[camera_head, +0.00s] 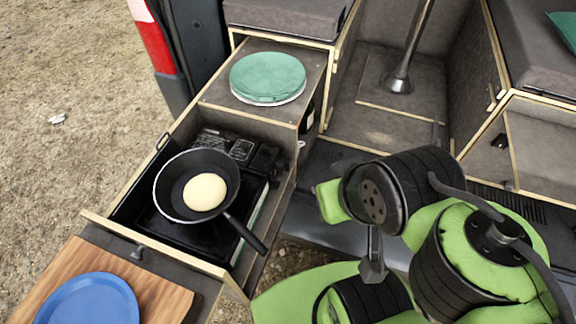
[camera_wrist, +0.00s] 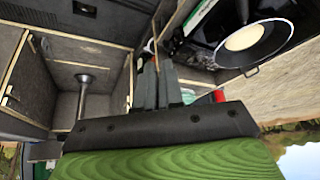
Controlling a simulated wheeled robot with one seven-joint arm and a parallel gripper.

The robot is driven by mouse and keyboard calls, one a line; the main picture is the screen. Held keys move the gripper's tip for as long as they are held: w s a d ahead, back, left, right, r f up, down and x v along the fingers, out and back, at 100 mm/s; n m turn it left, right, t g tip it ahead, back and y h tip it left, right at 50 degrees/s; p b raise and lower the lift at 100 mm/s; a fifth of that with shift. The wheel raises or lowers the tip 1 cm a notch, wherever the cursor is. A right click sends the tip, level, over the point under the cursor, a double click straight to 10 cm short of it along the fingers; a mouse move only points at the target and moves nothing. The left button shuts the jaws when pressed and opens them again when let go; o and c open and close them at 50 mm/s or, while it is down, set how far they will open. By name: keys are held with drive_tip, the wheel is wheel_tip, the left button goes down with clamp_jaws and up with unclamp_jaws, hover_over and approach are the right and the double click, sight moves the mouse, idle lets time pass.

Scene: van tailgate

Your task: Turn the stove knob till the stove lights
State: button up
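The black stove (camera_head: 185,232) sits in a pulled-out wooden drawer at the left of the head view. A black pan (camera_head: 172,184) with a pale round food piece (camera_head: 205,192) stands on it, handle towards the lower right. I cannot make out the knob, and no flame shows; the pan hides the burner. In the wrist view the pan (camera_wrist: 284,38) is at the upper right. My gripper (camera_wrist: 158,66) shows there with its two grey fingers close together and nothing visible between them. It is apart from the stove. In the head view my arm is right of the drawer.
A blue plate (camera_head: 88,302) rests on a wooden board (camera_head: 165,292) in front. The drawer's wooden rim (camera_head: 150,243) surrounds the stove. A metal post (camera_head: 405,60) stands on the van floor behind.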

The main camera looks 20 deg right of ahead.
drive_tip(key=o, duration=0.5)
drive_tip(key=w+f+m+g, duration=0.1)
drive_tip(key=w+f, duration=0.1)
drive_tip(key=w+f+m+g+y+b, duration=0.1)
drive_tip(key=w+f+m, duration=0.1)
drive_tip(key=w, duration=0.1)
drive_tip(key=w+d+f+m+g, duration=0.1)
drive_tip(key=w+f, duration=0.1)
drive_tip(key=w, duration=0.1)
drive_tip(key=shift+f+m+g, duration=0.35)
drive_tip(key=shift+m+g, duration=0.05)
drive_tip(key=shift+o, duration=0.2)
drive_tip(key=m+t+y+b, duration=0.3)
drive_tip(key=m+t+y, duration=0.8)
drive_tip(key=m, duration=1)
approach(284, 165)
drive_tip(key=w+a+f+g+y+b, duration=0.1)
drive_tip(key=w+a+f+g+y, duration=0.1)
drive_tip(key=w, duration=0.4)
drive_tip(key=shift+a+f, duration=0.3)
drive_tip(key=shift+a, duration=0.6)
clamp_jaws()
